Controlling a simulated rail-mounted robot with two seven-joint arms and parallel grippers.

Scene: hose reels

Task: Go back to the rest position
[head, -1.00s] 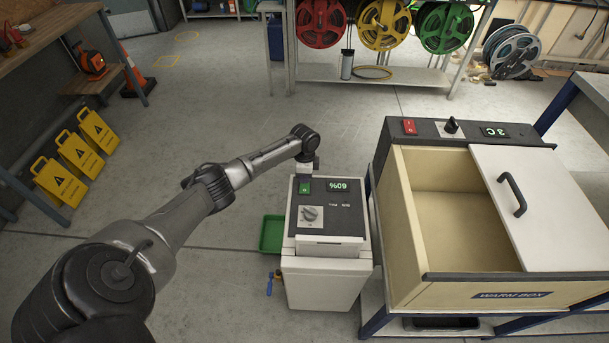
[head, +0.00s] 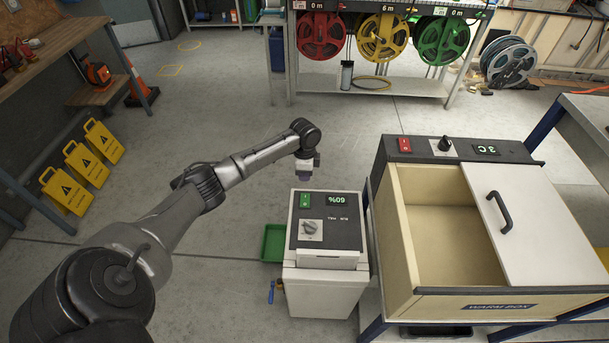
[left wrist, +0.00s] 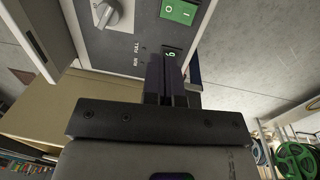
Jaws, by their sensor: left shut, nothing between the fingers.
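My left arm comes in from the left in the head view, with its gripper (head: 304,178) pointing down just above the back edge of the white machine (head: 325,277). The machine's dark top panel carries a green switch (head: 305,200), a display reading 60% (head: 337,199) and a round knob (head: 310,227). In the left wrist view the gripper's fingers (left wrist: 172,82) are together, with nothing between them. The green switch (left wrist: 179,11) and the knob (left wrist: 106,13) show beyond the fingers. The fingers appear clear of the panel. My right gripper is not in view.
The warm box (head: 402,250) stands close on the right, its white lid (head: 535,225) partly open. A green tray (head: 273,243) lies left of the machine. Yellow signs (head: 85,165) stand at the far left. Hose reels (head: 383,38) hang at the back. Open floor lies between.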

